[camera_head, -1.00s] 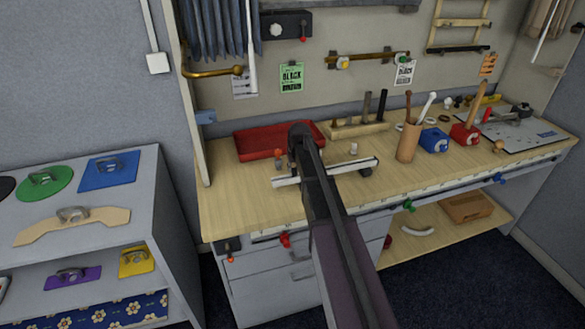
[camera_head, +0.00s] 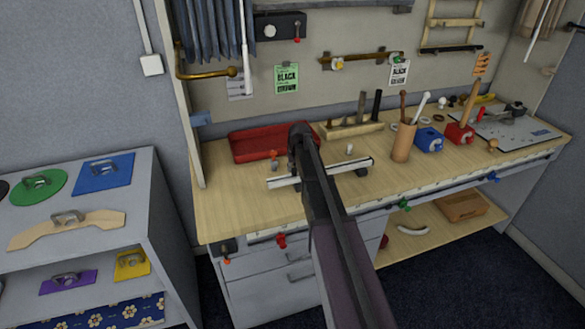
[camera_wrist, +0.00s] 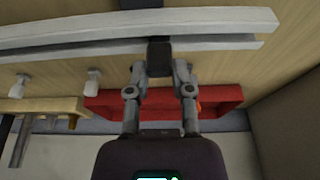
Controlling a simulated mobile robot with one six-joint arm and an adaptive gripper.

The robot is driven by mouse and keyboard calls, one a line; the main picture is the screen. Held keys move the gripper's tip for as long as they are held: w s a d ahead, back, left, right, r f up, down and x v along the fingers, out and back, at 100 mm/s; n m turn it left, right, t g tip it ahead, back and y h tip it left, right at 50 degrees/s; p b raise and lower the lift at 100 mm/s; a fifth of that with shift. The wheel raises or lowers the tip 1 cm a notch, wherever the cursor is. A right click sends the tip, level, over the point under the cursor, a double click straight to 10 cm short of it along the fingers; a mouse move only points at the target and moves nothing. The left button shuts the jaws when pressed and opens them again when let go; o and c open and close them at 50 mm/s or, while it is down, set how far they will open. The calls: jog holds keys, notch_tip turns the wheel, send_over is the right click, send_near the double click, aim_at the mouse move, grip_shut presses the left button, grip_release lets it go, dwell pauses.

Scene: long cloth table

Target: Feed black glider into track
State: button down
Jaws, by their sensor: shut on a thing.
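The black glider (camera_wrist: 159,55) is a small dark block between my fingertips in the wrist view. My gripper (camera_wrist: 160,72) is shut on it. The track (camera_wrist: 80,30) is a long pale rail with a lengthwise slot, crossing the top of that view. The glider overlaps the rail's near strip in the picture; I cannot tell whether it sits in the slot. In the head view the track (camera_head: 351,166) lies on the workbench, and my gripper (camera_head: 298,135) is over its middle. My arm hides the glider there.
A red tray (camera_head: 245,150) lies just behind the track on the wooden workbench (camera_head: 235,215). A block with upright tools (camera_head: 350,131) stands behind right, and a cup of tools (camera_head: 402,142) stands right. A shelf unit (camera_head: 150,190) stands left.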

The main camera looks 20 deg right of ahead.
jog(key=shift+d, duration=0.2)
jog(key=shift+c, duration=2.2)
grip_release()
